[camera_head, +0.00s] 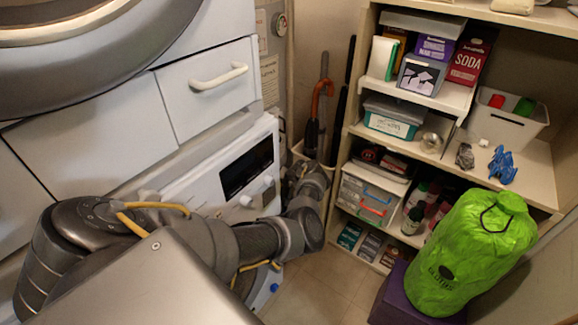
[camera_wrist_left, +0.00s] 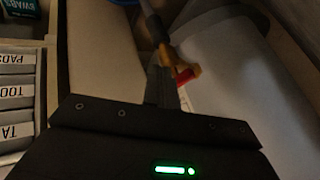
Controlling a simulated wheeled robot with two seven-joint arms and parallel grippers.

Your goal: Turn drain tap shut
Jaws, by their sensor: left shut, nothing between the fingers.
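In the left wrist view, a small brass-coloured tap with a red part (camera_wrist_left: 185,76) sits at the end of a grey pipe (camera_wrist_left: 155,28). My left gripper (camera_wrist_left: 163,70) is shut and empty, its dark fingers close beside the tap on its left. I cannot tell whether they touch it. The tap's handle angle is unclear in the dim light. In the head view my left arm reaches in front of the white machine (camera_head: 225,165) towards the gap by the shelves; its fingertips and the tap are hidden there. My right gripper is not in view.
A shelf unit (camera_head: 345,137) with boxes and bins stands right of the gap. A green bag (camera_head: 470,255) sits on a purple box (camera_head: 392,300). An umbrella with an orange handle (camera_head: 322,92) stands in the gap. Some tiled floor (camera_head: 315,290) is clear. Labelled boxes (camera_wrist_left: 17,92) show in the wrist view.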

